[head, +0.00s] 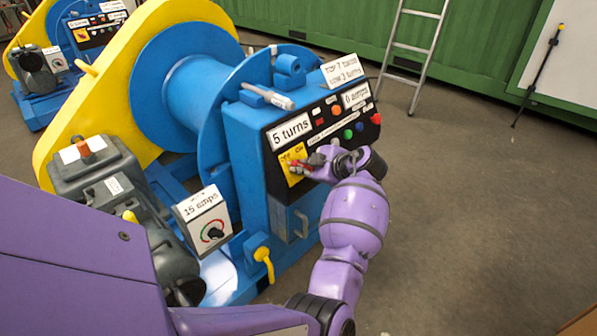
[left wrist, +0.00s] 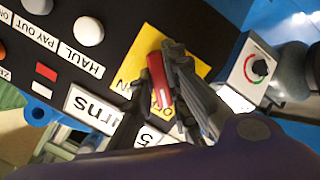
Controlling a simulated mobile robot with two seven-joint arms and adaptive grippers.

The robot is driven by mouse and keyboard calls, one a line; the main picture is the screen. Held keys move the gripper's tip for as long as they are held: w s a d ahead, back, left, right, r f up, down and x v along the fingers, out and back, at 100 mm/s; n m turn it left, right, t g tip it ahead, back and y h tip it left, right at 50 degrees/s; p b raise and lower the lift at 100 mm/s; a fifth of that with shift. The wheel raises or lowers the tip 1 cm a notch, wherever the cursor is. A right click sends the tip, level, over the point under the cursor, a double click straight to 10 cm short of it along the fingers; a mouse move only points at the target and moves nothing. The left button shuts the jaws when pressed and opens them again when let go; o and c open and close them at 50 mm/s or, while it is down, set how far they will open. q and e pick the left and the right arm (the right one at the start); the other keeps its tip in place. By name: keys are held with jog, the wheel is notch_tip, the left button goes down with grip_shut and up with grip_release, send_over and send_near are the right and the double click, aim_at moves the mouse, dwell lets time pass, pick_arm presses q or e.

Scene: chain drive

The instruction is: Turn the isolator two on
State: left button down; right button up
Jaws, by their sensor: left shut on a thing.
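A yellow isolator plate (head: 290,163) with a red switch handle (left wrist: 160,84) is on the black control panel of the blue winch. The plate also shows in the left wrist view (left wrist: 147,43), with lettering partly covered by the fingers. My left gripper (head: 308,165) is at this plate, its fingers shut around the red handle. In the left wrist view the gripper (left wrist: 155,75) has grey fingers on both sides of the handle, which lies across the plate. I cannot tell which lettering the handle points to. My right gripper is in neither view.
A "5 turns" label (head: 289,131) sits just above the plate, with coloured buttons to the right. A "15 amps" dial box (head: 204,217) stands at lower left. A second winch (head: 45,70) and a ladder (head: 415,55) are behind. The right floor is clear.

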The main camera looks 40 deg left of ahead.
pick_arm(q)
jog(key=m+p, duration=0.1)
jog(key=m, duration=0.2)
jog(key=shift+r+m+g+p, duration=0.15)
jog(key=shift+m+g+p, duration=0.2)
jog(key=shift+m+g, duration=0.05)
jog(key=m+p, duration=0.1)
jog(key=m, duration=0.3)
jog(key=shift+g, duration=0.4)
jog(key=m+g+p, duration=0.1)
jog(key=m, duration=0.3)
jog(key=shift+p, duration=0.4)
jog(key=shift+m+g+p, duration=0.4)
jog(key=shift+m, duration=1.8)
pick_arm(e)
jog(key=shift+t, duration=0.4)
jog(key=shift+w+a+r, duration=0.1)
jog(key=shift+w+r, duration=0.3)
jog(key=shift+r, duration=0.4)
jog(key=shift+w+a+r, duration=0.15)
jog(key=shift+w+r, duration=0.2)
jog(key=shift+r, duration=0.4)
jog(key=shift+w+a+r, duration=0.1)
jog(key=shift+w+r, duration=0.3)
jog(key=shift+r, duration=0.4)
pick_arm(q)
jog(key=shift+s, duration=0.1)
jog(key=c, duration=1.7)
grip_release()
